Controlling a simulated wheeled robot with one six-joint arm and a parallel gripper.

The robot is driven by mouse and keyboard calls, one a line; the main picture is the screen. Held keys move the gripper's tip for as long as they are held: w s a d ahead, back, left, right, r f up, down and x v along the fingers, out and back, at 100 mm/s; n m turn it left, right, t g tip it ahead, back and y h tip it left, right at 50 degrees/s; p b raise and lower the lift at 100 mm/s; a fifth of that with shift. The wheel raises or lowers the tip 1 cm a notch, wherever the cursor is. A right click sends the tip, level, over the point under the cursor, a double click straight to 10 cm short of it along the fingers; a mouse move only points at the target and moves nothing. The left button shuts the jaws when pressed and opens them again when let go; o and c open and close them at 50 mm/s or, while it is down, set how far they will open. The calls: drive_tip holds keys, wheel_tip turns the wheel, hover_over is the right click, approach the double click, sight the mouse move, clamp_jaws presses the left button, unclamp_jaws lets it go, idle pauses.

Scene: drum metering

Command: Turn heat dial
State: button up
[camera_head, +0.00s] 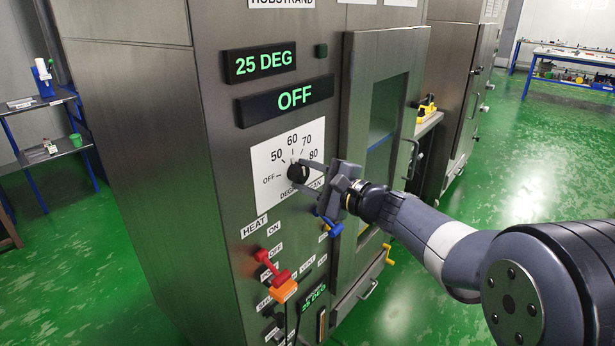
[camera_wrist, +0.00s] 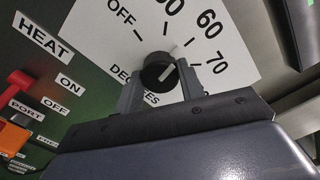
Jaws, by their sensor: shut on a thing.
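The heat dial (camera_head: 298,173) is a round black knob on a white plate marked OFF, 50, 60, 70 and 80 on the metal cabinet's front. In the wrist view the dial (camera_wrist: 158,72) sits between the two grey fingers of my gripper (camera_wrist: 160,84), one on each side. My gripper (camera_head: 301,177) is shut on the dial. A pale line on the knob slants up to the right in the wrist view; I cannot tell which mark it meets. The display above the dial (camera_head: 294,98) reads OFF, and the upper display (camera_head: 261,62) reads 25 DEG.
Below the dial are a red lever (camera_head: 272,264), an orange block (camera_head: 284,291) and a blue handle (camera_head: 330,227). A cabinet door with a window (camera_head: 385,120) is to the right. Side shelves (camera_head: 45,150) stand at the left. Green floor is open on both sides.

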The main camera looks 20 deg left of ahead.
drive_tip(key=m+p, duration=0.2)
drive_tip(key=m, duration=0.3)
drive_tip(key=shift+r+m, duration=0.1)
drive_tip(key=shift+m, duration=0.2)
drive_tip(key=shift+m+p, duration=0.9)
drive_tip(key=shift+m, duration=1)
drive_tip(key=o, duration=1)
drive_tip(key=v, duration=1)
drive_tip(key=shift+s+d, duration=0.15)
drive_tip(key=shift+d, duration=0.2)
